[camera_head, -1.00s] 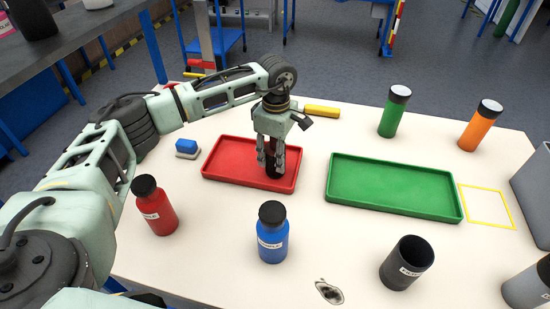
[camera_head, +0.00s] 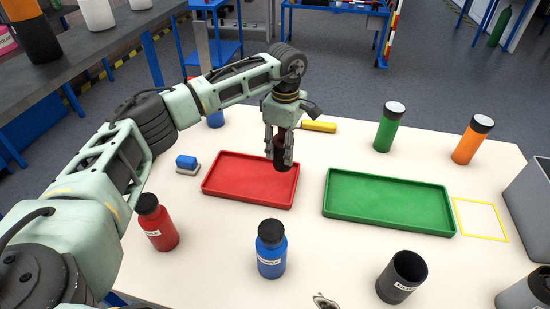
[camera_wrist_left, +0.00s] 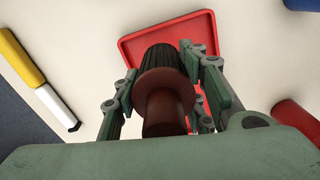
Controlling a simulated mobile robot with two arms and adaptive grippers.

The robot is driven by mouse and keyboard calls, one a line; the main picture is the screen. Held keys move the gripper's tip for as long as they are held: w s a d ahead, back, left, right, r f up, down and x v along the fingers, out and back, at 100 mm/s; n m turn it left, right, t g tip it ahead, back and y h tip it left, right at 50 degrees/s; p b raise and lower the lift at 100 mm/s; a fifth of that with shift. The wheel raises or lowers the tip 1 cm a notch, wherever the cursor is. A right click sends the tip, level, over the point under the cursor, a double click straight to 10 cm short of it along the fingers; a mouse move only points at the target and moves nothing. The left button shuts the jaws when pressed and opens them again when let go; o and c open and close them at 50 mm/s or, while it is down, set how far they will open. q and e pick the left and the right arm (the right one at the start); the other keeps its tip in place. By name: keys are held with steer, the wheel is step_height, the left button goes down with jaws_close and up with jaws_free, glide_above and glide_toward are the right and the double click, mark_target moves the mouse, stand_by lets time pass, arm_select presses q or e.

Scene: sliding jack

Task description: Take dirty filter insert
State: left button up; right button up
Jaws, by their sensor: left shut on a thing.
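My left gripper (camera_head: 279,147) is shut on the dirty filter insert (camera_head: 282,153), a dark brown-black cylinder. It holds the insert upright above the right part of the red tray (camera_head: 230,204), apart from it. In the left wrist view the insert (camera_wrist_left: 165,100) shows a reddish-brown stem and collar and a dark ribbed body between the fingers. The red tray (camera_wrist_left: 196,30) lies beyond it and looks empty. A dark open cup (camera_head: 402,277) with a partly legible label stands at the front right. My right gripper is not in view.
An empty green tray (camera_head: 388,202) lies right of the red tray. Red (camera_head: 157,223), blue (camera_head: 271,249), green (camera_head: 389,127) and orange (camera_head: 472,139) bottles stand around. A yellow outlined square (camera_head: 480,220) is bare. A grey bin (camera_head: 530,200) stands at the right edge.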

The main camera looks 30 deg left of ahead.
arm_select(q)
steer(key=w+d+r+p, duration=0.1)
steer(key=w+d+r, duration=0.1)
steer(key=w+r, duration=0.2)
steer(key=shift+w+r+p, duration=0.3)
steer(key=shift+w+r, duration=0.05)
steer(key=shift+w, duration=1.4)
